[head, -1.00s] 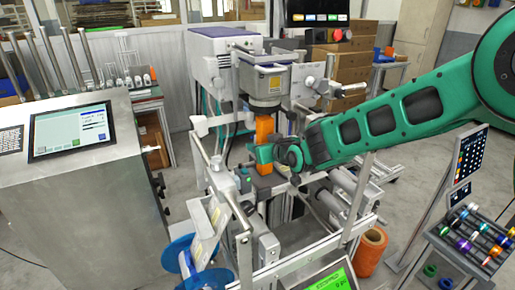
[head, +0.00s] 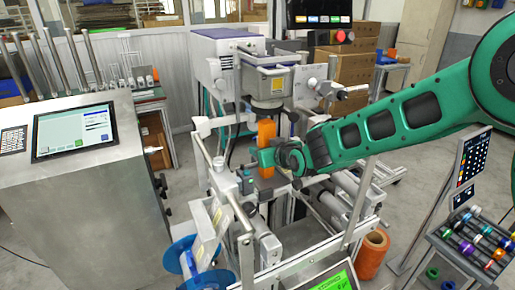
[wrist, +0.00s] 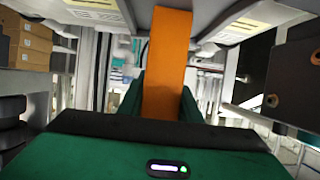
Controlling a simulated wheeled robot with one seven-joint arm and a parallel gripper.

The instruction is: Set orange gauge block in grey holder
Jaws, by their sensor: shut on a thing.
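The orange gauge block (head: 266,133) stands roughly upright in my gripper (head: 266,158), under the machine's dark head (head: 266,88). The jaws are shut on it and hide part of its middle; a short piece shows below them. In the wrist view the block (wrist: 168,65) rises between the two green fingers (wrist: 162,100) to the top of the picture. I cannot tell whether its top touches the head or its lower end touches anything. I cannot make out for certain which grey part is the grey holder.
Metal frame bars and rollers (head: 330,203) crowd close around my gripper. A steel console (head: 80,190) stands at left. An orange spool (head: 371,252) is at lower right, near a rack of coloured pieces (head: 475,232). Blue reels (head: 182,258) are at lower left.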

